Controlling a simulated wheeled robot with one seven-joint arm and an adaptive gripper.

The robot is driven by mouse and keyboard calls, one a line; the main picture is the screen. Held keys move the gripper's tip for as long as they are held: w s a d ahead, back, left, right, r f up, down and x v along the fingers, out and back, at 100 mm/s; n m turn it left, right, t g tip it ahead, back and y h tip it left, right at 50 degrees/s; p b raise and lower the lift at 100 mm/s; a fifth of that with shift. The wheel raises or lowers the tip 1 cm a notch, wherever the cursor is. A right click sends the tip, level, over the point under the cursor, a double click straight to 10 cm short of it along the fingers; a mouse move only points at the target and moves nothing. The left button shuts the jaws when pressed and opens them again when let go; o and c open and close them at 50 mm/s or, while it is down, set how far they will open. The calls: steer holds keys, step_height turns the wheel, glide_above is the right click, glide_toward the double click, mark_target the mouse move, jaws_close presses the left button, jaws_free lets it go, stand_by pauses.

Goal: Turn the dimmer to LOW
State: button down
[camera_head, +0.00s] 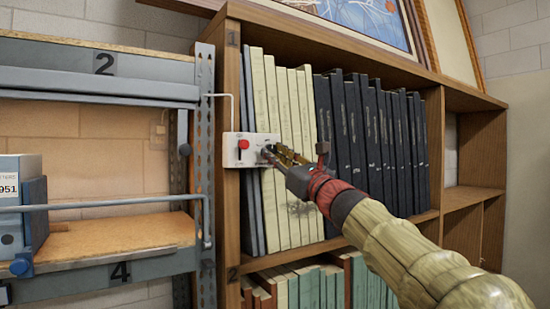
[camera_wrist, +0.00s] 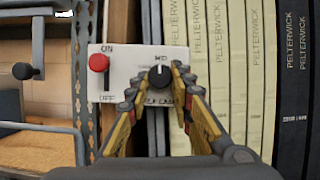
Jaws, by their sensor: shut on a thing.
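A white control plate (camera_head: 243,150) is fixed to the upright at the left end of the bookcase; it also fills the middle of the wrist view (camera_wrist: 127,62). It carries a black round dimmer knob (camera_wrist: 159,75), whose white mark points up towards the letters MID. My gripper (camera_head: 270,154) reaches in from the right, and its yellow-padded fingers (camera_wrist: 160,88) are shut on the knob, one each side. The fingers hide part of the lettering around and below the knob; I cannot read LOW.
A red switch (camera_wrist: 98,62) sits left of the knob, at the ON end of its slot. Pale book spines (camera_wrist: 214,70) stand close right of the plate. A grey metal rack (camera_head: 205,120) with a blue box (camera_head: 35,210) stands at left.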

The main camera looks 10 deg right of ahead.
steer(key=n+y, duration=0.1)
steer(key=n, duration=0.1)
steer(key=n+g+y+b, duration=0.1)
steer(key=n, duration=0.2)
steer(key=n+g+y+b, duration=0.1)
steer(key=n, duration=0.1)
steer(key=shift+w+d, duration=0.1)
steer(key=shift+d, duration=0.2)
steer(key=n+g, duration=0.1)
steer(key=n, duration=0.1)
steer(key=n+g+y, duration=0.1)
steer(key=n, duration=0.4)
steer(key=shift+d+r+n+g+y, duration=0.15)
steer(key=shift+r+n+g+y, duration=0.15)
steer(key=shift+g, duration=0.1)
steer(key=shift+p, duration=0.3)
steer(key=c, duration=1.6)
jaws_free()
steer(key=shift+o, duration=0.3)
steer(key=v, duration=1.2)
